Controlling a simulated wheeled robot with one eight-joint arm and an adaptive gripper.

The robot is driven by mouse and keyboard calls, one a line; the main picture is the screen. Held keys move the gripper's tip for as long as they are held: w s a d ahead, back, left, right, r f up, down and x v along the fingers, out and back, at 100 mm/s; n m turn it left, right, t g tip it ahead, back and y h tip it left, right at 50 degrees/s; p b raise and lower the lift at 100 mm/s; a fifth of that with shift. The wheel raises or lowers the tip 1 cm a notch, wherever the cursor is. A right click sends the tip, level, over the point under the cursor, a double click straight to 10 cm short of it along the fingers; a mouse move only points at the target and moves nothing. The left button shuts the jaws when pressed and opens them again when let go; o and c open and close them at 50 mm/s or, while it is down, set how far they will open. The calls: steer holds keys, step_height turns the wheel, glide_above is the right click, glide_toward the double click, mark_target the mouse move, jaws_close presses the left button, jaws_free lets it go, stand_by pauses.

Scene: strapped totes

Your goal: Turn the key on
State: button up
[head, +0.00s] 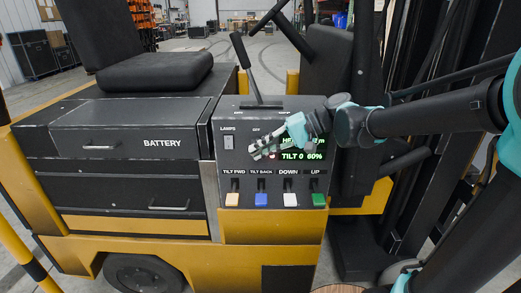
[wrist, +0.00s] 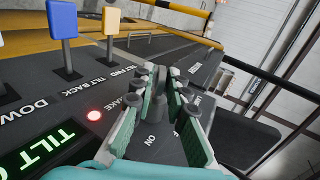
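The dark control panel (head: 222,178) of a yellow and black forklift is in front of me. My gripper (head: 256,151) reaches in from the right over the panel's middle, left of the green display. In the wrist view my gripper (wrist: 163,82) has its two green-padded fingers apart, with panel surface and an "ON" label visible between them.
A lamps switch (head: 228,142) sits left of my gripper. A tall lever (head: 244,66) rises behind. A red light (wrist: 94,115) glows beside the green display (wrist: 42,150).

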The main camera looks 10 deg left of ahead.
steer(key=shift+o, duration=0.9)
steer(key=shift+d, duration=0.1)
steer(key=v, duration=1.1)
steer(key=shift+d+r, duration=0.2)
steer(key=shift+d, duration=0.15)
